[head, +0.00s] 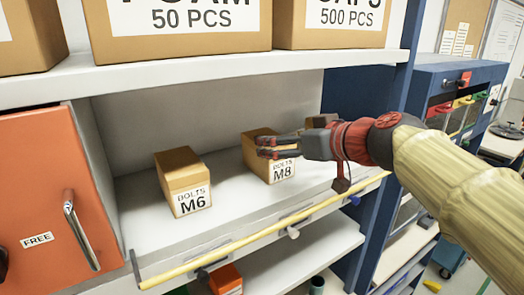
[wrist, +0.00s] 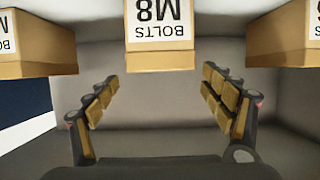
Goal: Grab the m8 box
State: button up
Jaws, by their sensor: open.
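The M8 box (head: 256,150) is a small brown carton with a white "BOLTS M8" label, standing on the white shelf. My gripper (head: 262,147) comes in from the right and overlaps the box in the head view, hiding part of it. In the wrist view the M8 box (wrist: 160,60) shows upside down at the top centre. My gripper (wrist: 161,85) is open there, with its fingers spread wide and nothing between them. The box lies between the finger lines but beyond the fingertips in that picture; no contact shows.
The M6 box (head: 182,180) stands left of the M8 box; another carton (wrist: 35,45) is on its other side. A yellow rail (head: 250,238) runs along the shelf's front edge. An upper shelf (head: 230,75) with large boxes is overhead. An orange door (head: 50,190) is at left.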

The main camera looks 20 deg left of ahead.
jog(key=p+x, duration=0.1)
jog(key=x, duration=0.3)
jog(key=p+x, duration=0.1)
jog(key=x, duration=0.2)
jog(key=shift+f+p, duration=0.3)
jog(key=shift+f, duration=0.05)
jog(key=shift+s, duration=0.15)
jog(key=shift+c, duration=0.4)
jog(key=c, duration=1.5)
jog(key=shift+r, duration=0.2)
jog(key=shift+c, duration=0.3)
